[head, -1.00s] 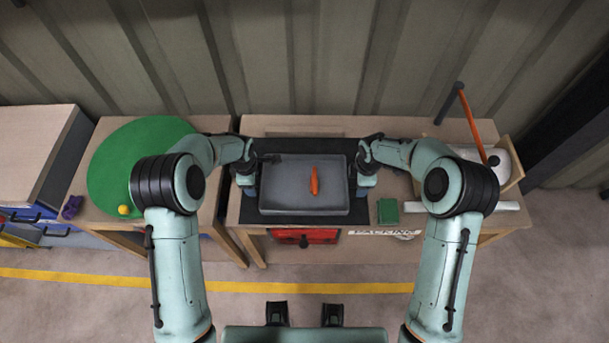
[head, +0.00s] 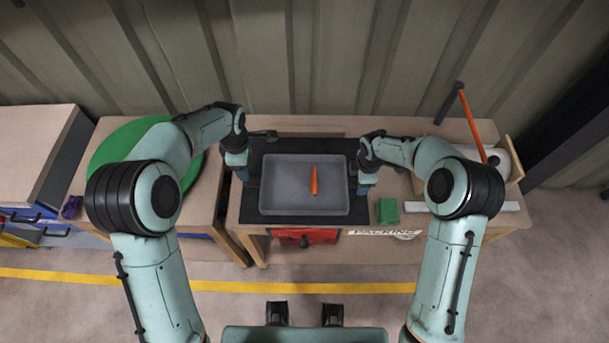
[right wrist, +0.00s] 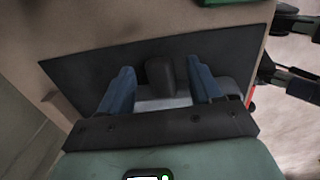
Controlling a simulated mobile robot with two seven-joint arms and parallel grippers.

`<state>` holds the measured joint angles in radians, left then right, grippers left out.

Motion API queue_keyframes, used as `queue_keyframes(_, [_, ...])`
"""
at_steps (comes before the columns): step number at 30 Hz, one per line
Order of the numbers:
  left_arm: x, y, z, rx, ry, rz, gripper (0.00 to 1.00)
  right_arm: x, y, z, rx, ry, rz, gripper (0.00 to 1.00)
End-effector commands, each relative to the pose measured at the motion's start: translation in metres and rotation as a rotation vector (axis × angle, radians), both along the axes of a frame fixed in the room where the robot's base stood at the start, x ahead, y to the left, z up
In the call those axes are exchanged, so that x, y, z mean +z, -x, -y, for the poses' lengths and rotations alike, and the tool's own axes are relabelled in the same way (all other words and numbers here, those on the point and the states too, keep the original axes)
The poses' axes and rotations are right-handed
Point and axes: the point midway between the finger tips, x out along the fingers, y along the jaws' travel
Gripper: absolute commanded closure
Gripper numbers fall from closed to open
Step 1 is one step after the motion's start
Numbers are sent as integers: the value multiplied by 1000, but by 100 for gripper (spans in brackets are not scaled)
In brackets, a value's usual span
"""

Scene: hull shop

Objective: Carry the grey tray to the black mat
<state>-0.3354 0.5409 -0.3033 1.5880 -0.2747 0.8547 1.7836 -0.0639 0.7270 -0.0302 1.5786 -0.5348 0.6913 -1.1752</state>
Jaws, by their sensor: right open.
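The grey tray (head: 275,190) lies on the black mat (head: 310,145) on the right-hand workbench, with mat showing around it. An orange carrot-like object (head: 314,180) lies in the tray. My right gripper (head: 365,188) is at the tray's right side. In the right wrist view my right gripper (right wrist: 160,75) has its blue fingers apart, either side of a dark grey block (right wrist: 160,76) that may be the tray's handle; I cannot tell if they touch it. The black mat (right wrist: 95,75) shows there too. My left gripper (head: 245,178) is left of the tray, apart from it; its jaw opening is unclear.
A green block (head: 388,211) lies right of the mat. A white roll (head: 503,163) and an orange-handled tool (head: 472,125) are at the bench's right end. A table with a green disc (head: 120,142) and a purple object (head: 71,207) stands left across a gap.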

Motion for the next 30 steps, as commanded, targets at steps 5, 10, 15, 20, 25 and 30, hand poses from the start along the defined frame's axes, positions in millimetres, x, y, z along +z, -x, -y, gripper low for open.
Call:
queue_keyframes(5, [0,0,0,0,0,1,36,39,2,-1,0,-2,5,36])
queue_keyframes(10, [0,0,0,0,0,1,36,74,5,0,-1,-1,3,36])
queue_keyframes(15, [0,0,0,0,0,1,36,97,7,0,1,0,1,36])
queue_keyframes(20, [0,0,0,0,0,1,36,106,7,0,1,-1,0,36])
queue_keyframes(25, [0,0,0,0,0,1,36,107,8,0,1,0,-1,36])
queue_keyframes(30, [0,0,0,0,0,1,36,106,7,0,1,0,-1,36])
